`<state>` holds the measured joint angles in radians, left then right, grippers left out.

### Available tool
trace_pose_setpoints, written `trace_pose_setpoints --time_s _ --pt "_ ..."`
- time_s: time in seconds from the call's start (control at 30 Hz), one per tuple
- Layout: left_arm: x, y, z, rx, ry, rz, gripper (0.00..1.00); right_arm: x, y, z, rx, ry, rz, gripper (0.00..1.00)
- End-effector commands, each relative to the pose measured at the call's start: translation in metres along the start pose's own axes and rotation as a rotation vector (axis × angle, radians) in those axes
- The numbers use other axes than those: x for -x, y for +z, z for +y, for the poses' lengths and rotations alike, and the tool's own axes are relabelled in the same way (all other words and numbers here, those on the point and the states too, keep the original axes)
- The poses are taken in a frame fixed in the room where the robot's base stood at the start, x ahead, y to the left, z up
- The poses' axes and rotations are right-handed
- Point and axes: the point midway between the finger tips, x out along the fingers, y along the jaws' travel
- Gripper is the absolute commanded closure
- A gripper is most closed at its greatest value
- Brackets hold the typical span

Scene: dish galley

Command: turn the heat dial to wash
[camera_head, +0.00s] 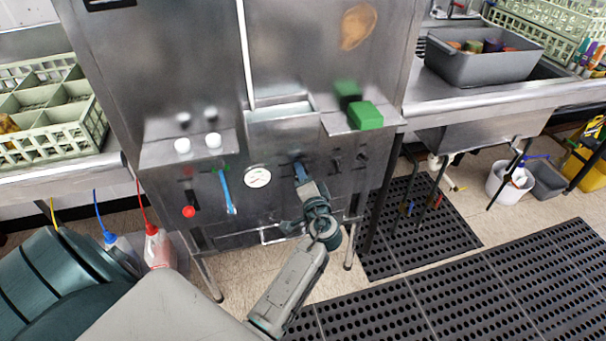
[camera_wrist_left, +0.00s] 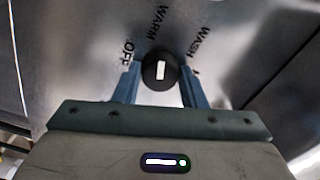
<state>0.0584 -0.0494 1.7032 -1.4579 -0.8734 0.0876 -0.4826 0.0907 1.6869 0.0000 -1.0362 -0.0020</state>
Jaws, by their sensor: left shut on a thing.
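The heat dial (camera_wrist_left: 160,70) is a round black knob with a white bar, on the steel front panel. In the left wrist view the labels OFF, WARM and WASH arc around it. The white bar stands about upright in that view, pointing close to WARM, with WASH off to the right. My left gripper (camera_wrist_left: 160,88) has one blue finger on each side of the knob and is shut on it. In the head view the left gripper (camera_head: 301,172) meets the panel right of the gauge and hides the dial. My right gripper is not in view.
Two dark knobs (camera_head: 349,161) sit right of the gripper. A green block (camera_head: 365,115) lies on the ledge above.

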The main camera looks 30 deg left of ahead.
Motion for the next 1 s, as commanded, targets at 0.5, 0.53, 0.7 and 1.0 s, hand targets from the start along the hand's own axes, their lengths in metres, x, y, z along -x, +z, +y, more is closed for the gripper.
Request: trace_pose_setpoints --time_s 0.5,0.53,0.7,1.0 --pt "0.0 -0.002 -0.003 -0.487 -0.001 0.002 0.85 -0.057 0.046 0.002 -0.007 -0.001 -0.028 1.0" --pt "0.0 -0.002 -0.003 -0.514 -0.001 0.002 0.85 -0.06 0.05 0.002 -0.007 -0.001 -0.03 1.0" --pt "0.0 -0.002 -0.003 -0.647 -0.002 0.002 0.85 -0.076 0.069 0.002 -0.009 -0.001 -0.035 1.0" --pt "0.0 -0.001 -0.002 -0.803 -0.002 0.002 0.85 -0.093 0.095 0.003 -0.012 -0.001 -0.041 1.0"
